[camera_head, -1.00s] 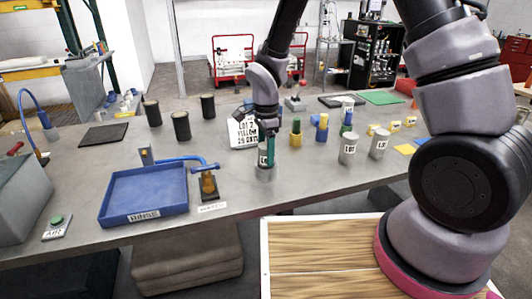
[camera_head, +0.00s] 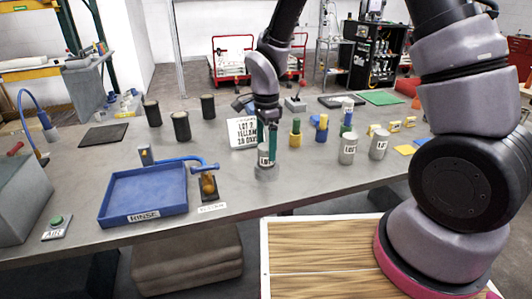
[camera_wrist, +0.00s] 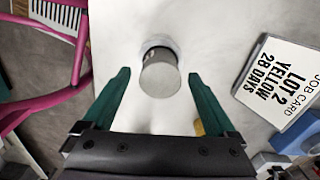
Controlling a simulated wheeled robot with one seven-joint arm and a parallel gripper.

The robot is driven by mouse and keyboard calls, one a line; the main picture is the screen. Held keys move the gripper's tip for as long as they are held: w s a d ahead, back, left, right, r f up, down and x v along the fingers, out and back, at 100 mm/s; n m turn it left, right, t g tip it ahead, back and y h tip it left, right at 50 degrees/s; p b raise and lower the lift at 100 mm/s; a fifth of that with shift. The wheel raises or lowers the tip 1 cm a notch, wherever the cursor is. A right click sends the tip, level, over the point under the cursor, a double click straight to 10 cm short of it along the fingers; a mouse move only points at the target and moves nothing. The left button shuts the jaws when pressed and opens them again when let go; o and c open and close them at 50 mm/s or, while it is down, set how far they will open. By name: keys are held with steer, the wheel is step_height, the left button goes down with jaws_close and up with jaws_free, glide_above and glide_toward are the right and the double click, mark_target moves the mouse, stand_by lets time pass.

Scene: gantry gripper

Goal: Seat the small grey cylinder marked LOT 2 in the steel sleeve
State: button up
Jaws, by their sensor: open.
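A small grey cylinder with a LOT label (camera_head: 264,160) stands upright in the short grey steel sleeve (camera_head: 266,173) near the table's front edge. Its number is too small to read. My gripper (camera_head: 269,150) points down over it with green fingers. In the wrist view the fingers are open, one on each side of the cylinder's round top (camera_wrist: 160,79), with a gap on both sides. The sleeve is largely hidden there behind the cylinder. How deep the cylinder sits is hard to tell.
A job card reading LOT 2 YELLOW 28 DAYS (camera_head: 242,132) stands behind on the left. Two labelled grey cylinders (camera_head: 348,150) (camera_head: 379,146) stand to the right. The blue RINSE tray (camera_head: 145,192) and a small stand with a blue handle (camera_head: 208,185) are to the left.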

step_height(320, 180, up, 9)
steer(key=shift+r, duration=0.2)
steer(key=d+r+n+t+y, duration=0.1)
steer(key=d+r+n+t, duration=0.1)
steer(key=d+r, duration=0.65)
steer(key=s+d+r+n+t+y, duration=0.1)
steer(key=s+d+r+n+t, duration=0.4)
steer(key=s+d+r, duration=0.7)
steer(key=shift+s+d+r+n, duration=0.15)
steer(key=shift+d+r+n, duration=0.65)
steer(key=shift+d+n, duration=0.4)
